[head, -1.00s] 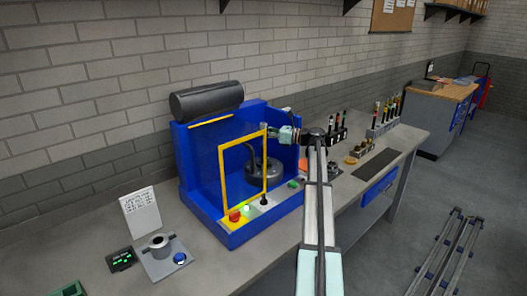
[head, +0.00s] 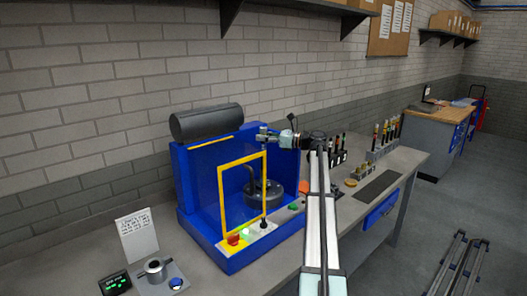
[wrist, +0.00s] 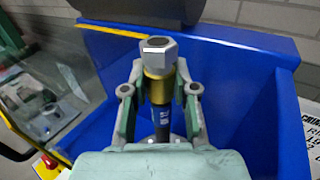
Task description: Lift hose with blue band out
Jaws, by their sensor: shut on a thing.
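My gripper (wrist: 158,90) is shut on a hose end in the wrist view. The hose (wrist: 161,121) is dark, with a silver hex fitting (wrist: 157,52) and a brass-coloured collar on top. A dark blue patch shows on it just below the collar, between the fingers. The hose stands roughly upright along the gripper; its lower part is hidden behind my gripper. In the head view my gripper (head: 270,134) is at the upper right of the blue machine housing (head: 188,190), above the round dark pot (head: 263,192) inside it.
A yellow-framed clear guard (head: 221,205) stands at the housing's front. A black cylinder (head: 205,122) lies across its top left. Racks with several upright hoses or tools (head: 384,140) stand to the right. The bench has a fixture (head: 155,268) and a sign at the left.

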